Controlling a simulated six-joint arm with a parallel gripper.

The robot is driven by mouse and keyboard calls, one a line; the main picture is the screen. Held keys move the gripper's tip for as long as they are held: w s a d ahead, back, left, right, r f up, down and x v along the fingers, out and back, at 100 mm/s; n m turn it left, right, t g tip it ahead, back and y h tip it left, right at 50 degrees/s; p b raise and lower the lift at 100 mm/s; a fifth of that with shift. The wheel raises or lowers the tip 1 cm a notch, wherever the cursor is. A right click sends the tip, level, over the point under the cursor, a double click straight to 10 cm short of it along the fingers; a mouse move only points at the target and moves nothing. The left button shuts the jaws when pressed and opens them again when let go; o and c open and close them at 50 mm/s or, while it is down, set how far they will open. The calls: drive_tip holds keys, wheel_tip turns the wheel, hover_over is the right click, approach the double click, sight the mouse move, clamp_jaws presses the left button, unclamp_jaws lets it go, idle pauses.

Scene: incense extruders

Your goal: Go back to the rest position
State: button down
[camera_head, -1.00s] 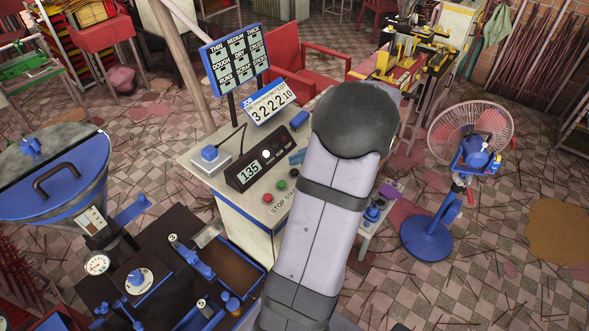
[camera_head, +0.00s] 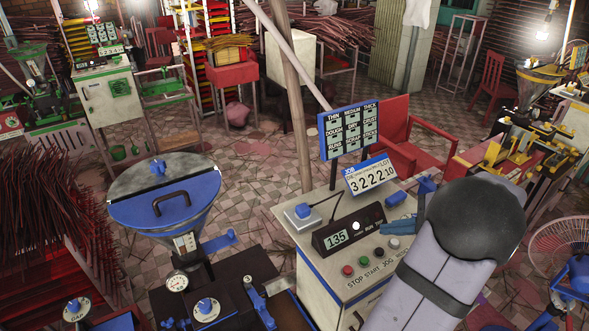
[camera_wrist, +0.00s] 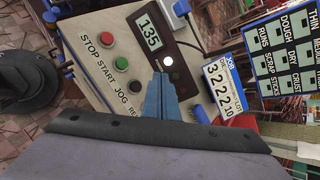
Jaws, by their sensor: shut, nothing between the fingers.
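My gripper (camera_wrist: 160,78) is shut and empty in the wrist view, its two blue fingers side by side. They point over the pale control console (camera_wrist: 90,20) toward the lit white button (camera_wrist: 168,61). I cannot tell for sure how high they are above the panel. In the head view the console (camera_head: 318,262) stands right of centre, and my arm covers its right part. The digital display (camera_head: 338,238) reads 135. Red, green and several other buttons line the console front.
A blue-framed board (camera_head: 349,131) and a JOB number sign (camera_head: 370,175) rise behind the console. A blue-lidded hopper (camera_head: 165,195) is at left. A fan (camera_head: 560,245) is at right, and a red chair (camera_head: 400,135) behind. Tiled floor is open beyond the hopper.

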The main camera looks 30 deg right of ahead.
drive_tip(key=w+a+n, duration=0.1)
drive_tip(key=a, duration=0.2)
drive_tip(key=w+a+f+n+g+y, duration=0.1)
drive_tip(key=a, duration=0.2)
drive_tip(key=w+a+f+n+g, duration=0.1)
drive_tip(key=a, duration=0.2)
drive_tip(key=shift+w+f+n+y+b, duration=0.25)
drive_tip(key=shift+w+n+y+b, duration=0.05)
drive_tip(key=shift+n+b, duration=0.1)
drive_tip(key=s+a+f+n+g+h+b, duration=0.1)
drive_tip(key=s+a+f+n+g, duration=0.1)
drive_tip(key=a+n, duration=0.5)
drive_tip(key=s+a+f+n+g+h+b, duration=0.1)
drive_tip(key=s+a+f+n+g, duration=0.1)
drive_tip(key=a+n, duration=0.5)
drive_tip(key=s+a+f+n+g+h+b, duration=0.1)
drive_tip(key=s+a+f+n+g, duration=0.2)
drive_tip(key=a+n, duration=0.4)
drive_tip(key=shift+s+a+f+h, duration=0.15)
drive_tip(key=shift+a+f+h, duration=0.3)
drive_tip(key=shift+a, duration=2.45)
drive_tip(key=shift+f, duration=0.1)
